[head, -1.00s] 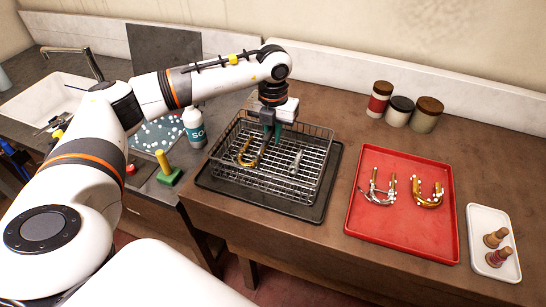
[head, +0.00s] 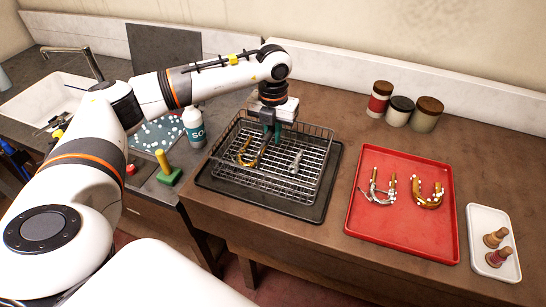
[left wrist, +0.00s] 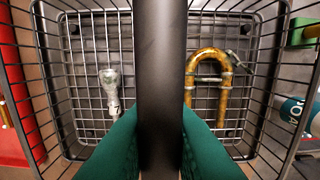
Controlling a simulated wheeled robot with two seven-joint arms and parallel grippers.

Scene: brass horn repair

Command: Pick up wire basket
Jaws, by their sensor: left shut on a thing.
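The wire basket (head: 262,186) is a dark metal mesh box on a black mat or tray (head: 309,211) on the brown bench. It holds a brass curved tube (head: 241,155) and a small silvery part (head: 296,163). Both also show in the left wrist view, the brass tube (left wrist: 189,72) right and the silvery part (left wrist: 110,92) left. My left gripper (head: 271,134), with green fingers, points down over the basket's middle. In the left wrist view its fingers (left wrist: 161,125) are shut on the basket's dark handle bar (left wrist: 163,55). My right gripper is out of view.
Right of the basket lies a red tray (head: 395,243) with metal tubes, then a white tray (head: 488,271) with two small items. Three jars (head: 402,108) stand behind. A bottle (head: 194,130) and a green block with yellow peg (head: 169,176) are close left.

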